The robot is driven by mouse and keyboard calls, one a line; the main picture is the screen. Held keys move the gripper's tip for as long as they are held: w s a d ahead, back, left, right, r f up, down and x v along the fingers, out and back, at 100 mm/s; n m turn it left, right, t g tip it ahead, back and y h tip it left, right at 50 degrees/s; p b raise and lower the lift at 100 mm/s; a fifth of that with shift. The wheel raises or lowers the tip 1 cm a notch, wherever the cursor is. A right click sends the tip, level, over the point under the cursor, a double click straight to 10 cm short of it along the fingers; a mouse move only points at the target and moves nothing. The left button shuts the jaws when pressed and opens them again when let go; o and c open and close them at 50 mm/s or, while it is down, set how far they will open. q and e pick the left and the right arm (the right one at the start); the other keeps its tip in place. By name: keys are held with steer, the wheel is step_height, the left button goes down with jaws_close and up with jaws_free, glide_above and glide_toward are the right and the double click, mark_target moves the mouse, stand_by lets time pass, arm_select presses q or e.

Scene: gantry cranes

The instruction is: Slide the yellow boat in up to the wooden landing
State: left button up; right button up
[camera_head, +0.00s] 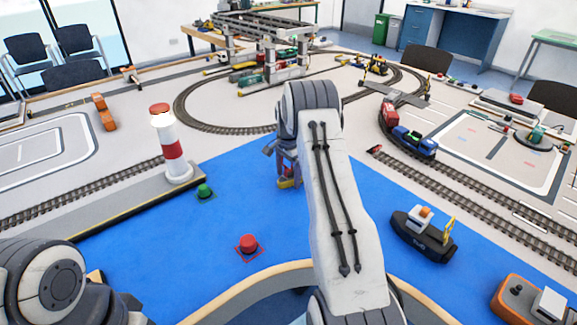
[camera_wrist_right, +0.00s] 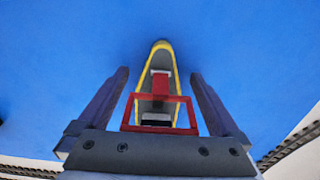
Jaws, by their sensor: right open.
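The yellow boat (camera_head: 289,184) sits on the blue water surface under my right gripper (camera_head: 283,165), mostly hidden by it in the head view. In the right wrist view the boat (camera_wrist_right: 163,47) has a yellow rim, a grey deck and red parts, including a red rectangular frame. It lies between the two fingers of my right gripper (camera_wrist_right: 158,74), which is open with blue showing on both sides of the boat. A tan wooden piece (camera_head: 95,278) shows at the lower left beside my left arm; I cannot tell whether it is the landing. My left gripper is out of view.
A red buoy (camera_head: 248,244) and a green buoy (camera_head: 204,192) stand on the blue area. A red-and-white lighthouse (camera_head: 172,150) stands on a grey pier at the left. A black tugboat (camera_head: 423,238) lies at the right. Track (camera_head: 470,190) runs behind the water.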

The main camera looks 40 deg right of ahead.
steer(key=shift+f, duration=0.25)
steer(key=shift+a, duration=0.1)
jaws_close()
